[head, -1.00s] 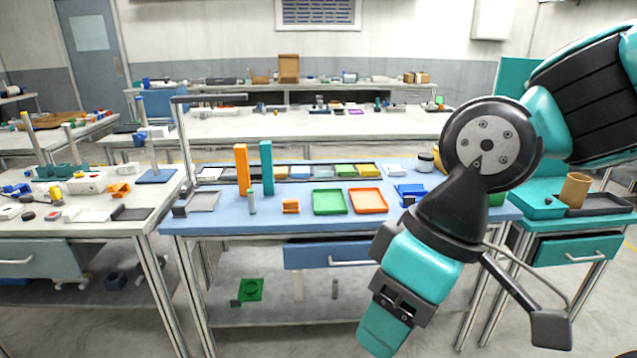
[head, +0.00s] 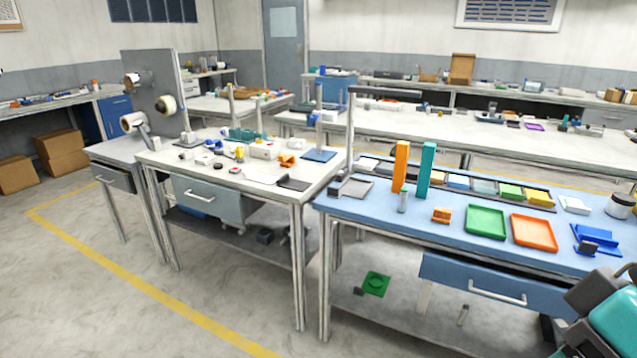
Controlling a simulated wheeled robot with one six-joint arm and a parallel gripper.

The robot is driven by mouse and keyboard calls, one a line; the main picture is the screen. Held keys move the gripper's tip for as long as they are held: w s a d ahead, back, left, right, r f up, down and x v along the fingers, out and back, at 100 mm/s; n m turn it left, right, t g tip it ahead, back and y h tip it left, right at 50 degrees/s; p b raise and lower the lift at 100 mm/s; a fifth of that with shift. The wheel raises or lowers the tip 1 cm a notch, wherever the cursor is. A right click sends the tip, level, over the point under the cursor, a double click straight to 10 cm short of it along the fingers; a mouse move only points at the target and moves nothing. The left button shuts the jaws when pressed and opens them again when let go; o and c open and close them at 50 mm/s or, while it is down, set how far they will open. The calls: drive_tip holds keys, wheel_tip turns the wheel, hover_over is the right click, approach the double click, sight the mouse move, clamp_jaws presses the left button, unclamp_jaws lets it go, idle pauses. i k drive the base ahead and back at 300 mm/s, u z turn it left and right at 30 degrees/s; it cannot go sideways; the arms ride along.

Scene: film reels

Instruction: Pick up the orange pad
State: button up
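A row of small coloured pads in a dark holder (head: 484,186) lies along the back of the blue-topped table. A small orange pad (head: 437,179) seems to be in this row, just right of the teal upright block and partly hidden by it. Blue, grey, green and yellow pads follow to its right. My gripper's fingers are not in view; only a part of my arm shows at the lower right edge, well away from the pad.
Orange (head: 534,232) and green (head: 486,222) trays lie on the blue table (head: 380,222). Tall orange (head: 401,166) and teal (head: 425,170) blocks stand in front of the pads. A cluttered white table (head: 240,160) stands left. Open floor (head: 130,270) lies at the lower left.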

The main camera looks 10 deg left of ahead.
sight(440, 215)
drive_tip(key=z, duration=0.4)
drive_tip(key=i, duration=0.8)
drive_tip(key=z, duration=0.1)
